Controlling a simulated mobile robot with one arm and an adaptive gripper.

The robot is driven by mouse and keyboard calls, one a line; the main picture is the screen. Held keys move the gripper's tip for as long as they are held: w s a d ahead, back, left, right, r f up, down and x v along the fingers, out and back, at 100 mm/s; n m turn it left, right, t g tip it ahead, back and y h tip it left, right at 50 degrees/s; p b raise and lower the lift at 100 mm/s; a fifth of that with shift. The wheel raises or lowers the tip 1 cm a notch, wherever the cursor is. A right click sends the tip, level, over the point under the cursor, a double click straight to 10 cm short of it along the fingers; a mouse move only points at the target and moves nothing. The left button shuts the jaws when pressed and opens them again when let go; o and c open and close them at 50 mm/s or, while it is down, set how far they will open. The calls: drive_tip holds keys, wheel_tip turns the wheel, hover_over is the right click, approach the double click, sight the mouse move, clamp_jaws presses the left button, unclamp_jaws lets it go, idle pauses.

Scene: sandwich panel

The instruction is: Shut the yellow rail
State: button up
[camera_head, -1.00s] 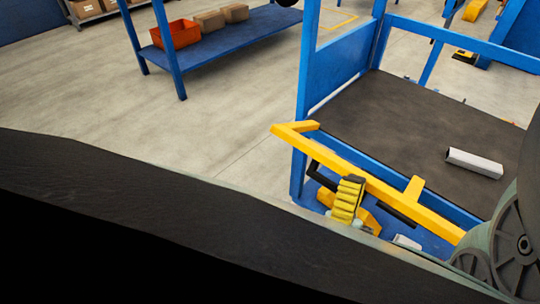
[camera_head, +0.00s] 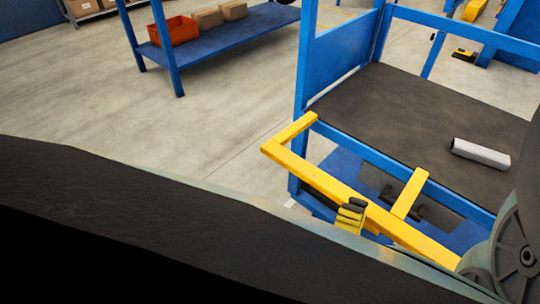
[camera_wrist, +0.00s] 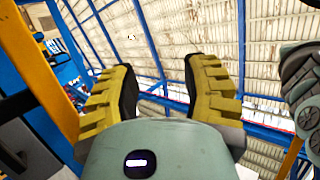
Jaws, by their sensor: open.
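The yellow rail (camera_head: 318,179) is a U-shaped bar on the front of a blue frame (camera_head: 360,153). Its two short arms join the frame, and its long bar stands out from the frame toward me. My gripper (camera_head: 352,208) overlaps the middle of the long bar in the head view; touch cannot be told. A yellow bar, likely the rail (camera_wrist: 42,70), runs beside the left finger there.
A white-grey block (camera_head: 480,153) lies on the dark platform (camera_head: 410,110) behind the frame. A blue table (camera_head: 235,38) holds an orange bin (camera_head: 168,30) and cardboard boxes at upper left. The floor between is clear.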

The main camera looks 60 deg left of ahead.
drive_tip(key=shift+b+v, duration=0.9)
drive_tip(key=shift+v, duration=0.5)
drive_tip(key=shift+s+d+r, duration=0.1)
drive_tip(key=shift+d+r, duration=0.05)
drive_tip(key=shift+r, duration=0.15)
wheel_tip(320, 180, up, 10)
drive_tip(key=shift+f, duration=0.1)
idle(0.3)
